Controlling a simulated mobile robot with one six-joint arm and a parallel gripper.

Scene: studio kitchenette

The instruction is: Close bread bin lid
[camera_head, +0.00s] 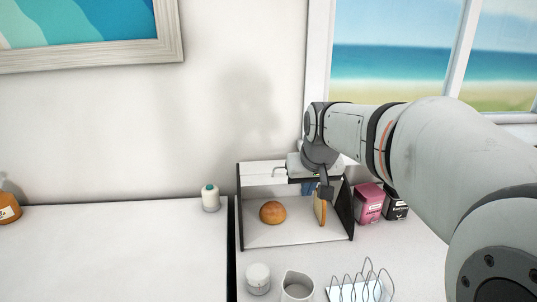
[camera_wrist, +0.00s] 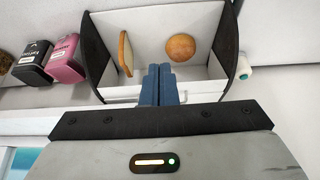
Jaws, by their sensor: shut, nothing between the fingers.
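The bread bin (camera_head: 295,234) stands on the counter with white panels and dark side walls. Its front is open, so a round bun (camera_head: 272,212) and a bread slice (camera_head: 320,208) show inside. In the wrist view the bun (camera_wrist: 180,47) and the upright slice (camera_wrist: 126,54) also show in the bin (camera_wrist: 205,70). A white panel with a handle (camera_head: 279,171), seemingly the raised lid, is at the bin's upper back. My gripper (camera_head: 312,188) is shut and empty at the upper right of the bin. Its blue fingers (camera_wrist: 160,75) overlap the near panel in the wrist view; contact cannot be told.
A pink canister (camera_head: 368,203) and a black one (camera_head: 395,204) stand right of the bin. A white bottle with a green top (camera_head: 210,198) stands left. A white jar (camera_head: 258,279), a mug (camera_head: 298,286) and a wire rack (camera_head: 360,285) stand in front. The left counter is mostly clear.

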